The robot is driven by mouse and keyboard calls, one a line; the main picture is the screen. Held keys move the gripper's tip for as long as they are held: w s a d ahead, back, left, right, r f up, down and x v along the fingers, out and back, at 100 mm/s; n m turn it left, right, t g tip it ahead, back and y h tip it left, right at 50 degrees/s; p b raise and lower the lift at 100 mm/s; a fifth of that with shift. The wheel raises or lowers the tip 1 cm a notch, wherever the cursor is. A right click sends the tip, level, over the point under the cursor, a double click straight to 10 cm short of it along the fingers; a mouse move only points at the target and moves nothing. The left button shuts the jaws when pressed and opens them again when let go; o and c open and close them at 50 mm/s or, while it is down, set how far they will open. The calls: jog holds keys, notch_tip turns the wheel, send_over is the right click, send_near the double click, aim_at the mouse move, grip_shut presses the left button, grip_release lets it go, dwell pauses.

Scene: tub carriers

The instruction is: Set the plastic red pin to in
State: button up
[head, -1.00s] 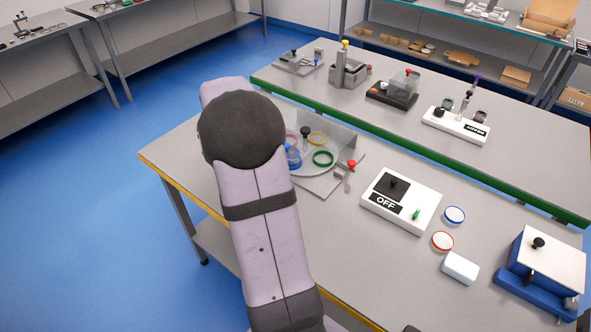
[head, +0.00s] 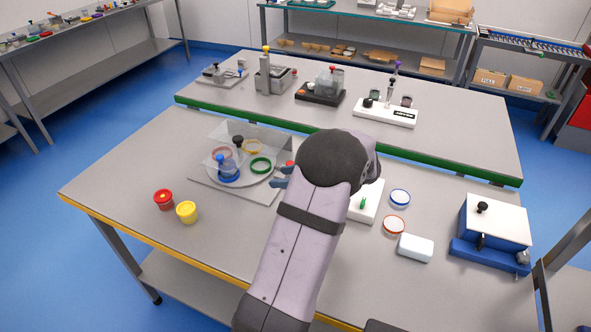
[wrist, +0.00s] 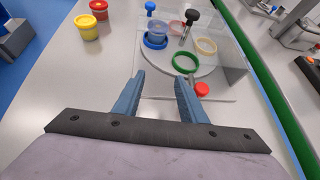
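The red pin (wrist: 202,89) shows as a round red head at the near corner of the turntable fixture in the wrist view. In the head view a bit of red (head: 290,163) shows beside my arm, mostly covered. My gripper (wrist: 160,78) is open and empty, its two blue-grey fingers apart. In the picture the pin's head lies just right of the right fingertip; I cannot tell whether they touch. The round grey turntable (wrist: 166,65) carries a green ring (wrist: 186,63), a yellow ring (wrist: 206,46), a reddish ring and a blue-based clear tub (wrist: 157,34).
A clear guard (head: 232,133) stands around the turntable. A red tub (head: 163,200) and a yellow tub (head: 187,212) stand to its left. My arm partly hides a white switch box (head: 367,205). Blue and red-rimmed lids, a white block (head: 415,247) and a blue machine (head: 492,230) are to the right.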

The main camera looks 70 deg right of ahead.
jog(key=s+d+m+h, duration=0.1)
jog(key=s, duration=0.1)
jog(key=s+d+m+h, duration=0.1)
jog(key=s+d, duration=0.1)
jog(key=s+d+r+m+t+h, duration=0.1)
jog(key=s+d, duration=0.1)
jog(key=shift+s+m+h, duration=0.15)
jog(key=shift+m+h, duration=0.15)
jog(key=shift+h, duration=0.1)
jog(key=shift+p+x, duration=0.8)
jog(key=shift+x, duration=2.85)
jog(key=shift+a, duration=0.1)
